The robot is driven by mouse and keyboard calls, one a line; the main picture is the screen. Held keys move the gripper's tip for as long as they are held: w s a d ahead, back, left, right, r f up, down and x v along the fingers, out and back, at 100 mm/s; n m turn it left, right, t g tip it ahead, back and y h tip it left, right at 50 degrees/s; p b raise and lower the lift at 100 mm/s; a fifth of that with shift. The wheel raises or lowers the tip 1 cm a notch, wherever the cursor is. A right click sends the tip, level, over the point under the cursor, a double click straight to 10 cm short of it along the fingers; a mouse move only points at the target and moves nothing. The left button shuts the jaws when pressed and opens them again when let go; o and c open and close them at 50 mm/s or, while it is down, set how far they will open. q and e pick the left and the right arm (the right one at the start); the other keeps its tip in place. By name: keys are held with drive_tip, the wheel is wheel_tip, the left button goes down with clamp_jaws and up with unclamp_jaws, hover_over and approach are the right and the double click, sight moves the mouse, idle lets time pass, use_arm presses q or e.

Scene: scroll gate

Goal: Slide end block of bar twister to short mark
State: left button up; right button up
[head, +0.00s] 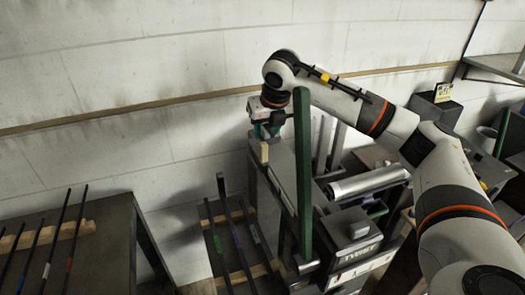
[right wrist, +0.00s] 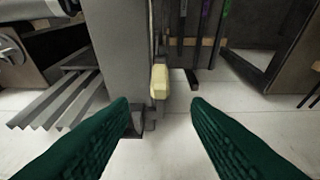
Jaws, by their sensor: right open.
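The bar twister is a grey machine (head: 357,250) with a label reading TWIST on its front. A cream block-shaped piece (head: 263,152) sits on its far left side, possibly the end block's handle. It also shows in the right wrist view as a cream block (right wrist: 159,81), ahead of the fingertips and roughly centred between them. My right gripper (head: 267,130) is above and near this piece in the head view. Its green fingers (right wrist: 160,103) are apart with nothing between them. I cannot make out the short mark. My left gripper is not in view.
A wall lies close behind. Grey angled bars (right wrist: 60,95) stick out beside the machine.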

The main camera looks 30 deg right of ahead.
sight(264, 144)
drive_tip(key=p+x, duration=0.3)
drive_tip(key=x, duration=0.6)
drive_tip(key=shift+w+d+f, duration=0.1)
drive_tip(key=shift+w+f, duration=0.1)
drive_tip(key=shift+f, duration=0.5)
clamp_jaws()
